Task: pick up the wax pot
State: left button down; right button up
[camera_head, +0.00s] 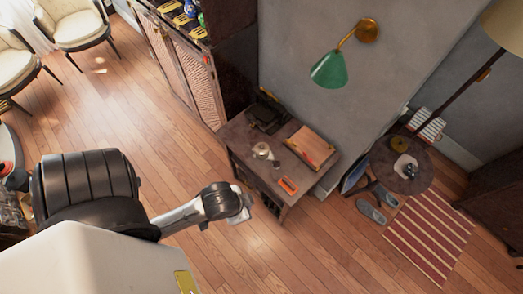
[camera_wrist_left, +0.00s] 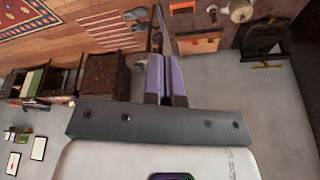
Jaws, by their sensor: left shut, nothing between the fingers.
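A small pale pot (camera_head: 262,151), most likely the wax pot, stands on the dark wooden side table (camera_head: 240,140) against the grey wall. It seems to show at the top edge of the left wrist view as a light, partly cut-off vessel (camera_wrist_left: 241,10). My left gripper (camera_head: 241,207) is in front of the table, to the lower left of the pot and apart from it. Its purple-sided fingers (camera_wrist_left: 165,62) are together and empty in the left wrist view. My right gripper is not in view.
The table also holds a black device (camera_head: 267,111), a brown flat case (camera_head: 310,147) and a small orange item (camera_head: 288,185). A green wall lamp (camera_head: 329,71) hangs above. A round table (camera_head: 420,183) with a dark-and-white object stands right. Open wooden floor lies left.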

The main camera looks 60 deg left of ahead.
pick_arm(q)
jog(key=c, duration=1.3)
grip_release()
jog(key=shift+d, duration=0.25)
jog(key=o, duration=1.3)
jog(key=shift+a, duration=0.25)
jog(key=shift+d, duration=0.1)
